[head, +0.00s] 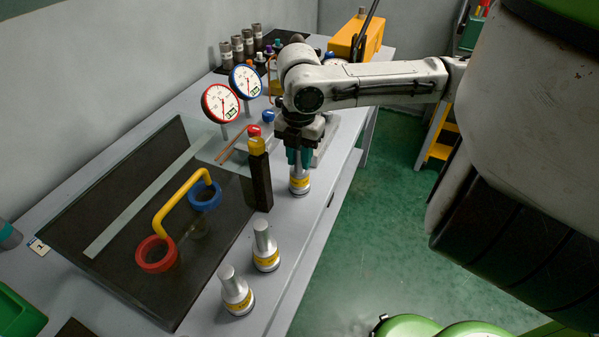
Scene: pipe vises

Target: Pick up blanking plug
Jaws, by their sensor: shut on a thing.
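Three silver blanking plugs with yellow bands and narrow upright stems are along the table's right edge. My gripper (299,160) points straight down and is shut on the stem of the farthest plug (300,184). That plug is upright; I cannot tell whether its base touches the table. The jaws hide the top of its stem. The middle plug (265,248) and the nearest plug (236,292) stand free on the table, apart from my gripper.
A black post with a yellow top (259,175) stands close left of the held plug. A red gauge (221,103) and blue gauge (246,82) stand behind. The table's right edge (318,235) is near.

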